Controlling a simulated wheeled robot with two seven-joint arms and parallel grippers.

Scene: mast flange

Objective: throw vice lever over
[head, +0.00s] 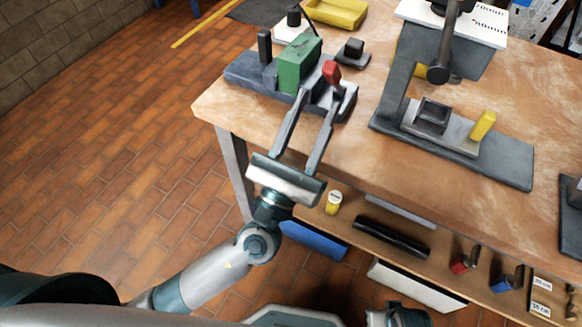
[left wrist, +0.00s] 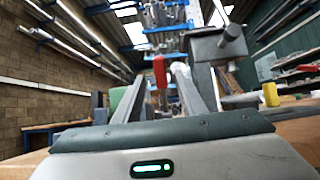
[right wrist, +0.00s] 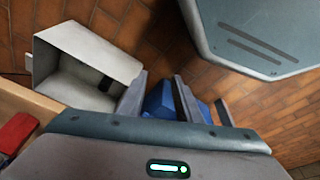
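The vice (head: 257,76) stands at the left end of the bench, a grey body with a green block (head: 300,64) at its jaws. Its lever has a red handle (head: 331,73), which stands up at the vice's right end. My left gripper (head: 318,98) is open, with its two long fingers reaching over the bench edge to the lever. In the left wrist view the red handle (left wrist: 160,71) shows between the fingers; I cannot tell whether they touch it. My right gripper (right wrist: 158,90) is open and empty, low in front of the bench.
A grey press stand (head: 400,105) stands right of the vice, with a yellow block (head: 483,125) on its base. A yellow tray (head: 337,12) lies behind. The shelf below holds a black cylinder (head: 392,237) and a yellow-white pot (head: 333,202). The front bench top is clear.

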